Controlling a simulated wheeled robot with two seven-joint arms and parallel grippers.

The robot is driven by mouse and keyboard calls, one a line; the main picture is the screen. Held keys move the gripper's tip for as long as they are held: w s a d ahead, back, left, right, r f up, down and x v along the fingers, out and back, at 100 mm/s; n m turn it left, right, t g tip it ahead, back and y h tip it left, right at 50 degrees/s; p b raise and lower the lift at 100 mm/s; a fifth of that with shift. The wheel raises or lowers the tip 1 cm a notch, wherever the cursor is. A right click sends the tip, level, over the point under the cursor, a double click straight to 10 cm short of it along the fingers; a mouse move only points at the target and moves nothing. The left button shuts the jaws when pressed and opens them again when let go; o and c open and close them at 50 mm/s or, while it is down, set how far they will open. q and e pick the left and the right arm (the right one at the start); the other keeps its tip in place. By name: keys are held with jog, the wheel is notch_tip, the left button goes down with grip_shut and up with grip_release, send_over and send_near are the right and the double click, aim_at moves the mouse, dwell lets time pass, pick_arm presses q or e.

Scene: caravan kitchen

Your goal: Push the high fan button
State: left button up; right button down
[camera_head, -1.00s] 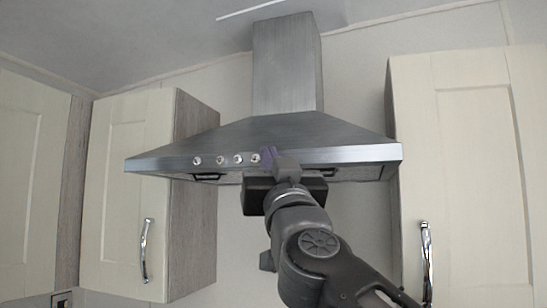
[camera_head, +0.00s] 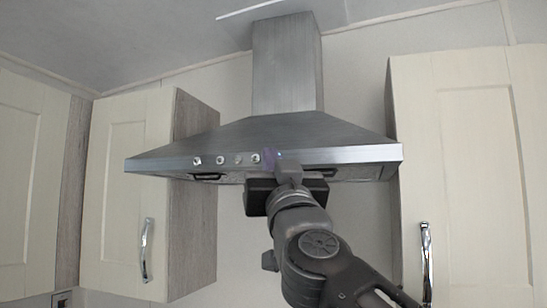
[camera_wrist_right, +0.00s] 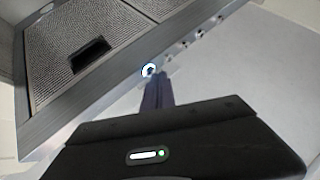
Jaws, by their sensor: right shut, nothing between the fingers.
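The range hood (camera_head: 340,155) has a row of round buttons along its front edge. The rightmost button (camera_head: 281,154) shows a small blue light in the head view. In the right wrist view, the button (camera_wrist_right: 149,70) nearest my fingers has a bright ring. My left gripper is out of view.
Cream cabinets stand on the left (camera_head: 122,190) and right (camera_head: 475,180) of the hood, with metal handles. The hood's mesh filter (camera_wrist_right: 90,45) shows in the wrist view. Open space lies below the hood.

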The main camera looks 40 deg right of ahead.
jog(key=shift+a, duration=0.1)
jog(key=shift+s+a, duration=0.25)
jog(key=shift+s+a+p, duration=0.4)
jog(key=shift+s+a, duration=0.15)
jog(key=shift+a, duration=0.25)
jog(key=shift+s+a+p, duration=0.35)
jog(key=shift+s+a, duration=0.25)
jog(key=shift+a, duration=0.25)
jog(key=shift+s+a+p, duration=0.4)
jog(key=shift+s+a, duration=0.15)
jog(key=shift+a, duration=0.25)
